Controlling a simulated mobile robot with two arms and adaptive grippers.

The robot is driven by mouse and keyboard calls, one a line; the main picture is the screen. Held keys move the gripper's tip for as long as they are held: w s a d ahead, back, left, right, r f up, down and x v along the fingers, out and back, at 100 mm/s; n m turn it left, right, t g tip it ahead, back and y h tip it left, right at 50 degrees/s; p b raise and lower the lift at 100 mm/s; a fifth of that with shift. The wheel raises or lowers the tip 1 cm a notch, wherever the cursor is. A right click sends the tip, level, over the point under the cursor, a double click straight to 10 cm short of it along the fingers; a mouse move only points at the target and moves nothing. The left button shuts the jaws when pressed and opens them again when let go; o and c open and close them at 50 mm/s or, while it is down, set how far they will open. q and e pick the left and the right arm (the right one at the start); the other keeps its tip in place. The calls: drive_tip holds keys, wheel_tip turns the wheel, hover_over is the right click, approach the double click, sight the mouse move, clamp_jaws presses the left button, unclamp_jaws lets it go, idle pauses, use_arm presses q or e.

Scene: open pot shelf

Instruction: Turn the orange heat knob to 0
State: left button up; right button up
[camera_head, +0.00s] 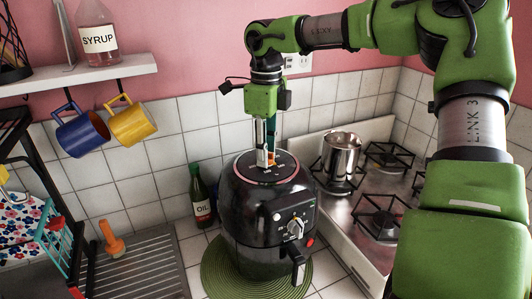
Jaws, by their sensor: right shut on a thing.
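A black air fryer (262,205) stands on a green round mat (213,272). The orange heat knob (271,157) is on its round top, mostly hidden by the fingers. My right gripper (266,159) points straight down from above and is shut on the orange knob. The knob's pointer and scale cannot be read at this size. A second, silver knob (296,227) sits on the fryer's front, above the handle. My left gripper is not in view.
A steel pot (340,157) stands on the gas stove (368,207) to the right. An oil bottle (200,196) is left of the fryer. Blue and yellow mugs (131,123) hang under the shelf (78,76). A ridged draining board (139,265) is at lower left.

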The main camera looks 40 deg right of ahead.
drive_tip(key=n, duration=0.3)
drive_tip(key=shift+n, duration=0.4)
drive_tip(key=n, duration=0.3)
drive_tip(key=shift+r+n, duration=0.1)
drive_tip(key=shift+n, duration=0.2)
drive_tip(key=n, duration=0.3)
drive_tip(key=shift+n+p, duration=0.3)
drive_tip(key=n, duration=0.3)
drive_tip(key=shift+n, duration=0.3)
drive_tip(key=n+p, duration=0.1)
drive_tip(key=n, duration=0.5)
drive_tip(key=shift+r, duration=0.1)
drive_tip(key=n+p, duration=0.1)
drive_tip(key=n, duration=0.5)
drive_tip(key=shift+w+n, duration=0.1)
drive_tip(key=shift+n, duration=0.3)
drive_tip(key=o, duration=1.1)
